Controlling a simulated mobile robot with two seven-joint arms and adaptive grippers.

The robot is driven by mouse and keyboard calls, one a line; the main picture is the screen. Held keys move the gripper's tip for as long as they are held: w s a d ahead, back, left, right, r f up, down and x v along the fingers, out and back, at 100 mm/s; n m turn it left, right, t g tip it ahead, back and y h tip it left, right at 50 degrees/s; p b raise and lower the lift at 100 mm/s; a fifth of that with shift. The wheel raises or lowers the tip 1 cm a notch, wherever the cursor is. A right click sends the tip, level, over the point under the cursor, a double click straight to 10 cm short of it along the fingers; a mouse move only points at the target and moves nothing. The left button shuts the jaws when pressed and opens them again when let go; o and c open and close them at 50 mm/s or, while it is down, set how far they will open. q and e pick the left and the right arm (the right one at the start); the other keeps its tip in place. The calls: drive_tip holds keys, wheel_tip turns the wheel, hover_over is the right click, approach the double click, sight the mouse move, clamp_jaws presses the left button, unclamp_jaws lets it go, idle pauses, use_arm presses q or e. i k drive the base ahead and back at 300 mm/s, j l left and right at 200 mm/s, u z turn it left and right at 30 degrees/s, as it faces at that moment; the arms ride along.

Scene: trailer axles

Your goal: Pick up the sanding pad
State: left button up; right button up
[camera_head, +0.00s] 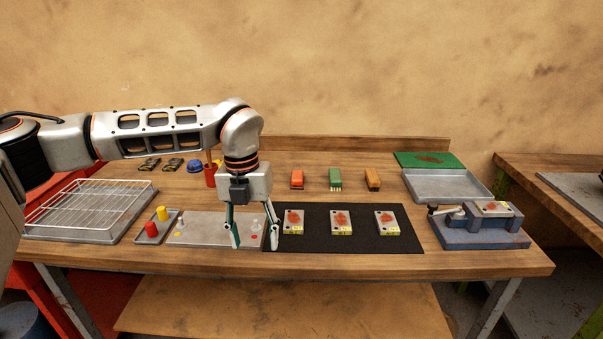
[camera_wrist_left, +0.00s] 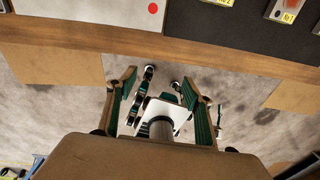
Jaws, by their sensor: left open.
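Three small blocks stand in a row at the back of the bench: a red-orange block (camera_head: 297,179), a green block (camera_head: 335,179) and an orange-brown block (camera_head: 372,179). They look like sanding pads or brushes; I cannot tell which is the sanding pad. My left gripper (camera_head: 253,237) is open and empty, pointing down at the bench's front, left of the black mat and well in front of the blocks. In the left wrist view its two fingers (camera_wrist_left: 159,78) are spread, with floor beyond the bench edge between them. My right gripper is not in view.
Three rust-stained plates (camera_head: 341,222) lie on the black mat (camera_head: 318,242). A wire rack (camera_head: 88,207) is at left, beside a grey board (camera_head: 200,230) and a small tray with red and yellow pieces. A blue vise (camera_head: 480,235) and grey tray (camera_head: 447,187) are at right.

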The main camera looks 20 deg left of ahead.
sight(298, 178)
drive_tip(key=i, duration=1.25)
